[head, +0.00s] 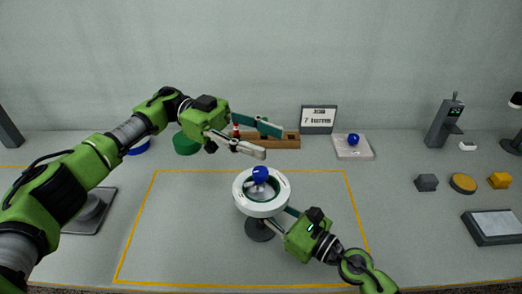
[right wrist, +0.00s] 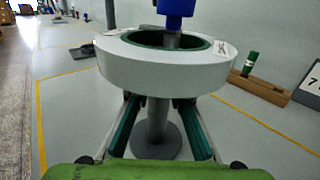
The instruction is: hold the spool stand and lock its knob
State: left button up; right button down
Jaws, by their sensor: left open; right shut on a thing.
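The spool stand stands inside the yellow outline, with a white ring-shaped top (head: 241,203), a grey post (right wrist: 157,115) and a dark round base (head: 260,231). Its blue knob (head: 260,174) sits upright at the ring's centre and also shows in the right wrist view (right wrist: 175,8). My right gripper (head: 279,217) reaches in low from the right, shut on the stand beneath the ring; the ring hides its fingertips in the right wrist view. My left gripper (head: 270,142) is open and empty, above and behind the stand, apart from the knob.
A wooden rack (head: 285,141) and a sign reading "7 turns" (head: 318,119) stand behind. A white tray with a blue ball (head: 354,139) lies back right. The outlined area left of the stand is clear.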

aim_at(261, 174)
dwell(0.3)
pick_arm(q)
jog(key=a+f+n+t+h, duration=0.1)
jog(key=t, duration=0.1)
jog(key=a+f+n+t+h, duration=0.1)
jog(key=a+f+n+t, duration=0.1)
jog(key=a+f+n+t+h, duration=0.1)
jog(key=f+t+h, duration=0.1)
jog(key=t, duration=0.1)
jog(key=shift+s+a+f+n, duration=0.1)
jog(key=shift+a+f+n, duration=0.1)
jog(key=shift+n, duration=0.2)
jog(key=s+a+f+n+t+y, duration=0.3)
jog(key=s+a+f+n+t, duration=0.3)
jog(key=t, duration=0.3)
jog(key=x, duration=0.4)
jog(key=w+r+x, duration=0.1)
jog(key=x, duration=0.7)
jog(key=shift+w+a+r, duration=0.15)
jog(key=shift+w+a, duration=0.05)
jog(key=shift+a, duration=0.2)
jog(key=c, duration=1.1)
